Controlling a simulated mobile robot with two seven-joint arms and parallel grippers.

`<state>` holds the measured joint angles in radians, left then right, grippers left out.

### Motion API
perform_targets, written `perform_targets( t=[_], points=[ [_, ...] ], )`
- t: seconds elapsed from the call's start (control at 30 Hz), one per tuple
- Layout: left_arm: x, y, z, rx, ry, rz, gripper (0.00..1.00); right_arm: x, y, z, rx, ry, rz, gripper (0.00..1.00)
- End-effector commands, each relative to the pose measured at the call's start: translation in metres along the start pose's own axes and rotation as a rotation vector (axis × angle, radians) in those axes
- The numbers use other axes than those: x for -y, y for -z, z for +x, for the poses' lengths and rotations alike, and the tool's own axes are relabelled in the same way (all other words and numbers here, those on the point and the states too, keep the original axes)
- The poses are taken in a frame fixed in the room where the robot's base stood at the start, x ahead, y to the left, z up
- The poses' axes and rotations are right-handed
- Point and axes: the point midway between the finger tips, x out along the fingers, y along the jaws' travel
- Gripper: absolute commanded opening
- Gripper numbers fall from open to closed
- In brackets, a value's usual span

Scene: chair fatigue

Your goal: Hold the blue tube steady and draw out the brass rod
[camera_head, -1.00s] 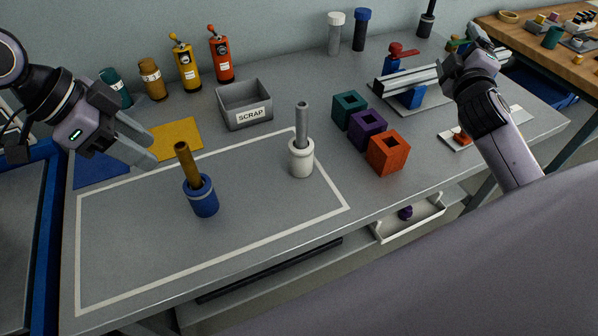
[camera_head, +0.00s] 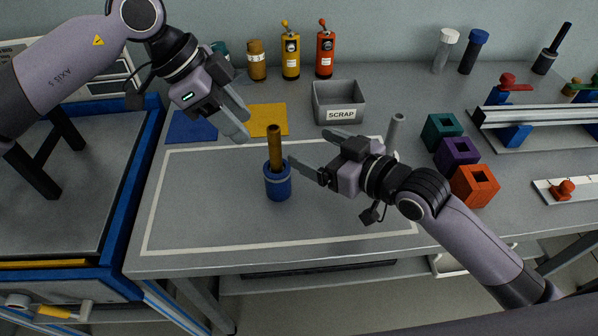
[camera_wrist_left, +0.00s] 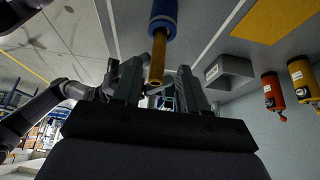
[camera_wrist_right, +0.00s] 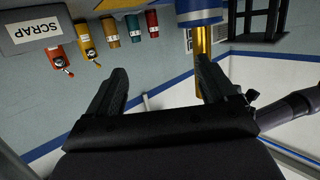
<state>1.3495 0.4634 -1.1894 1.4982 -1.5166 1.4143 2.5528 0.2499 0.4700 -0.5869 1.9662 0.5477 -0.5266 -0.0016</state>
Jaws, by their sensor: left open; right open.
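The blue tube (camera_head: 278,186) stands upright inside the white outline on the grey bench, with the brass rod (camera_head: 275,146) sticking up out of it. My left gripper (camera_head: 245,128) is open and empty, up and left of the rod. In the left wrist view the rod (camera_wrist_left: 157,60) and tube (camera_wrist_left: 163,18) show ahead, between the fingers. My right gripper (camera_head: 306,150) is open just right of the rod, its fingers pointing left. In the right wrist view the rod (camera_wrist_right: 203,42) and tube (camera_wrist_right: 198,12) show off-centre, near the right-hand finger. Neither gripper visibly touches them.
A grey rod (camera_head: 395,130) rises behind my right gripper, which hides its white holder. The SCRAP bin (camera_head: 340,104) is behind. A yellow mat (camera_head: 268,119) and blue mat (camera_head: 190,127) lie at back left. Teal, purple and orange blocks (camera_head: 472,186) stand right. Front left is clear.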

Motion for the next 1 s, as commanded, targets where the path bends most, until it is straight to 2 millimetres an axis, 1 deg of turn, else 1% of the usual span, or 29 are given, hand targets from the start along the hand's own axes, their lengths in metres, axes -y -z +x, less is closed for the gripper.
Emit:
perform_targets(
  t=[0.03, 0.07, 0.1, 0.13, 0.17, 0.2, 0.4, 0.53, 0.63, 1.0],
  points=[
    [0.000, 0.000, 0.000, 0.000, 0.000, 0.000, 0.43, 0.014, -0.022, 0.004, 0.062, 0.046, 0.076, 0.85],
    [0.000, 0.000, 0.000, 0.000, 0.000, 0.000, 0.43, 0.023, -0.034, 0.006, 0.097, 0.073, 0.126, 0.85],
    [0.000, 0.000, 0.000, 0.000, 0.000, 0.000, 0.43, 0.034, -0.050, 0.007, 0.145, 0.104, 0.191, 0.85],
    [0.000, 0.000, 0.000, 0.000, 0.000, 0.000, 0.43, 0.038, -0.055, 0.008, 0.165, 0.121, 0.209, 0.85],
    [0.000, 0.000, 0.000, 0.000, 0.000, 0.000, 0.43, 0.037, -0.048, 0.010, 0.156, 0.132, 0.164, 0.85],
    [0.000, 0.000, 0.000, 0.000, 0.000, 0.000, 0.43, 0.037, -0.045, 0.012, 0.158, 0.149, 0.122, 0.85],
    [0.000, 0.000, 0.000, 0.000, 0.000, 0.000, 0.43, 0.042, -0.038, 0.018, 0.167, 0.218, -0.019, 0.85],
    [0.000, 0.000, 0.000, 0.000, 0.000, 0.000, 0.43, 0.043, -0.037, 0.020, 0.169, 0.237, -0.059, 0.85],
    [0.000, 0.000, 0.000, 0.000, 0.000, 0.000, 0.43, 0.044, -0.037, 0.026, 0.168, 0.241, -0.068, 0.85],
    [0.000, 0.000, 0.000, 0.000, 0.000, 0.000, 0.43, 0.055, -0.044, 0.071, 0.167, 0.241, -0.067, 0.85]
  ],
)
